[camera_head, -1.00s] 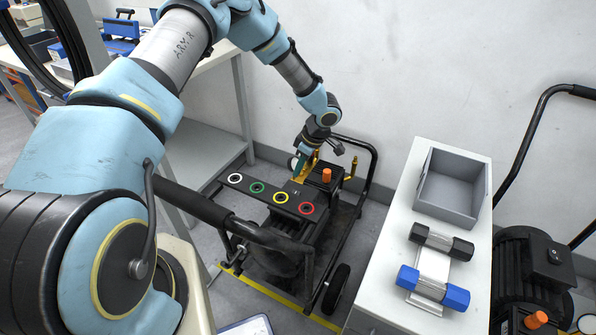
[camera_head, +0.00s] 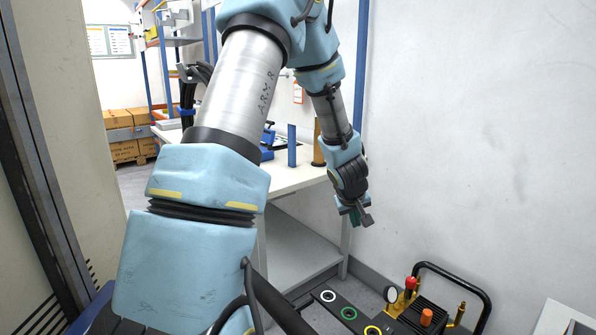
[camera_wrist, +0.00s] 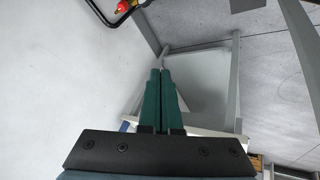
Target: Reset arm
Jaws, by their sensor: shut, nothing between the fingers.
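My gripper (camera_head: 357,219) hangs at the end of my blue and grey arm, in front of the white wall in the head view. It is above and to the left of the wheeled machine (camera_head: 392,322) at the bottom. In the wrist view its green fingers (camera_wrist: 161,75) lie together with nothing between them. My upper arm fills the left and middle of the head view.
A white worktable (camera_head: 297,177) with a grey lower shelf (camera_head: 305,250) stands behind my arm. The machine has a red knob (camera_head: 411,282), an orange knob (camera_head: 427,316) and a black handle frame (camera_head: 485,290). The air before the right wall (camera_head: 480,140) is clear.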

